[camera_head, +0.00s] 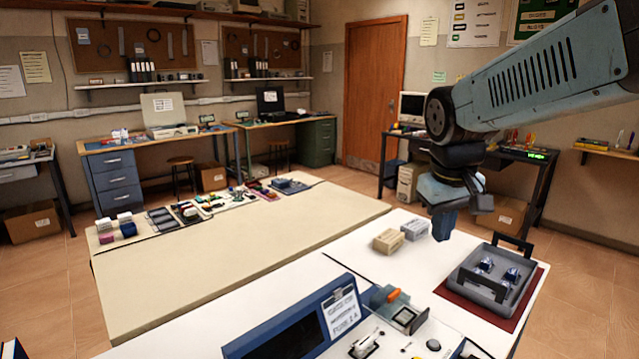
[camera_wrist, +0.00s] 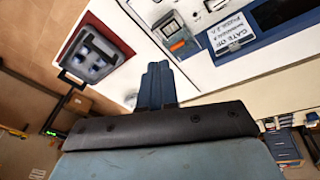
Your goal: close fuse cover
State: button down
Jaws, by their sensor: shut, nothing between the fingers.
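The blue-framed device (camera_head: 262,345) stands at the front of the white table, with a white sign (camera_head: 343,309) reading "FUSE 2 A". Beside the sign is a small grey fuse cover (camera_head: 408,319), seemingly raised, with an orange part (camera_head: 393,295) next to it. In the wrist view the orange part (camera_wrist: 178,45) and the sign (camera_wrist: 232,32) show at upper right. My gripper (camera_head: 443,234) is shut and empty, pointing down above the white table, behind the fuse area in the head view. Its blue fingers also show in the wrist view (camera_wrist: 158,72). The fingers are apart from the cover.
A grey tray (camera_head: 485,290) with dark handles and blue-white items sits on a dark red mat (camera_head: 529,304) at right. A beige block (camera_head: 388,241) and a grey block (camera_head: 415,229) stand near my gripper. The adjoining beige tabletop (camera_head: 240,262) is mostly clear.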

jog(key=s+d+r+m+t+y, duration=0.1)
jog(key=s+d+m+t, duration=0.1)
jog(key=s, duration=0.6)
jog(key=shift+r+t, duration=0.15)
jog(key=shift+t, duration=0.35)
jog(key=c, duration=1.9)
grip_release()
jog(key=shift+s+m, duration=0.15)
jog(key=shift+m, duration=0.15)
jog(key=shift+o, duration=1.7)
jog(key=o, duration=0.4)
jog(key=w+m, duration=0.1)
jog(key=w, duration=0.2)
jog(key=w+a+f+m+g, duration=0.1)
jog(key=w, duration=0.2)
jog(key=w+f+m+g, duration=0.1)
jog(key=w+m, duration=0.1)
jog(key=w, duration=0.1)
jog(key=shift+a+f, duration=0.2)
jog(key=shift+a, duration=0.1)
jog(key=shift+c, duration=0.2)
jog(key=m+g, duration=0.3)
jog(key=m, duration=0.3)
send_over(394, 292)
notch_tip(394, 292, down, 9)
notch_tip(394, 292, down, 14)
jog(key=shift+r, duration=0.15)
jog(key=shift+c, duration=0.3)
